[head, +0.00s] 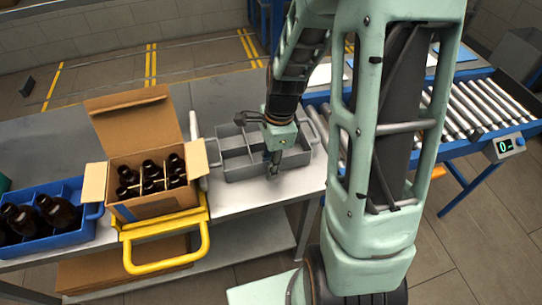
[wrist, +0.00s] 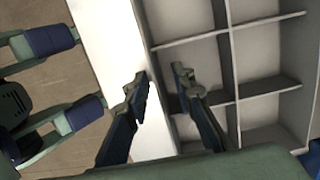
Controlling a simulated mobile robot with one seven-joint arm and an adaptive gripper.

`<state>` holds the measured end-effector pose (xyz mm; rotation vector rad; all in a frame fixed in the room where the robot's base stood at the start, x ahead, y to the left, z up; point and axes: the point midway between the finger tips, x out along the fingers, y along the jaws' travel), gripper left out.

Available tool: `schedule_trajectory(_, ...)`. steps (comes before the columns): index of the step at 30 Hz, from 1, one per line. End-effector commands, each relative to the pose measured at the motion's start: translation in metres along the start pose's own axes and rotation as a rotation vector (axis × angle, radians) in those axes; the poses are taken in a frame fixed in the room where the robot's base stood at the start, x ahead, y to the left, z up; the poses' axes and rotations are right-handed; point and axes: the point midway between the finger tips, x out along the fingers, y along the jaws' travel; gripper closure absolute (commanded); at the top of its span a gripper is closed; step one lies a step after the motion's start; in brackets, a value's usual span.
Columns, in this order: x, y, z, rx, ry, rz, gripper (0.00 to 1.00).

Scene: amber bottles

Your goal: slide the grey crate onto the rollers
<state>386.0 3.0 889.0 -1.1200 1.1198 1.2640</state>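The grey crate (head: 238,171) stands on the grey table, left of the rollers, with dividers and a handle at each end. Its compartments look empty in the wrist view (wrist: 231,60). The rollers (head: 465,112) are on a blue-framed conveyor at the right, partly hidden by my arm. My gripper (head: 273,168) points down at the crate's front wall. In the wrist view my gripper (wrist: 163,84) is open, one finger outside that wall and the other inside. I see gaps beside the fingers; contact cannot be told.
An open cardboard box (head: 140,204) of amber bottles stands left of the crate, by a yellow handled frame (head: 165,228). A blue crate (head: 75,237) with dark bottles is further left. A small display (head: 503,146) is on the conveyor's near side.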

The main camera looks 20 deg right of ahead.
Motion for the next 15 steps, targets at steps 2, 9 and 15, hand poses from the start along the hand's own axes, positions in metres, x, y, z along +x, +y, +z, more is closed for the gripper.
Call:
schedule_trajectory(2,0.0030,0.0005,0.0000,0.000,0.000,0.001,0.77)
schedule_trajectory(9,0.0036,0.0003,0.0000,0.000,0.000,0.001,0.77)
schedule_trajectory(15,0.0034,0.0001,0.0001,0.000,0.000,0.000,0.93)
